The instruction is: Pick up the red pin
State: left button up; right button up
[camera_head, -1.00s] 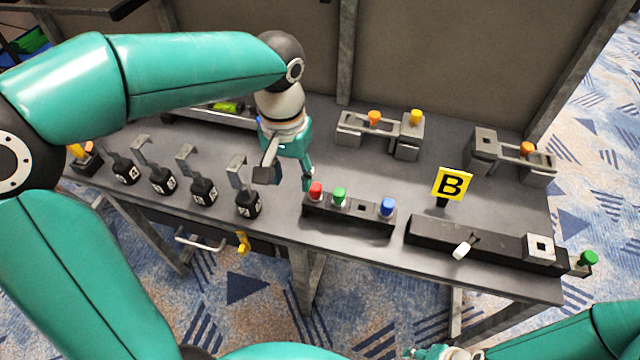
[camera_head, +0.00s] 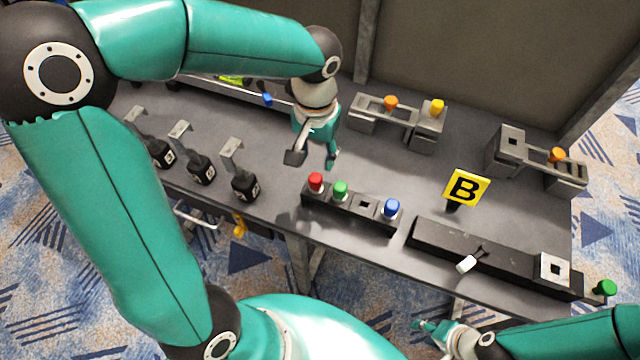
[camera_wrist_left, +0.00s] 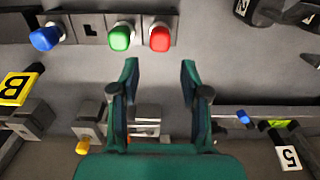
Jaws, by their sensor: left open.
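The red pin (camera_head: 316,181) stands upright in the leftmost place of a dark pin block (camera_head: 345,206) near the bench's front edge.
Several black blocks with grey hooked tops (camera_head: 245,185) stand left of the pin block. A yellow B sign (camera_head: 465,188) and a long dark slider box (camera_head: 495,259) are to the right. Grey fixtures with orange and yellow pins (camera_head: 437,107) stand behind.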

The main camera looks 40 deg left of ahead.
aim_at(316, 176)
pick_arm(q)
jog(key=f, duration=0.9)
jog(key=shift+s+d, duration=0.1)
jog(key=shift+s, duration=0.15)
grip_shut()
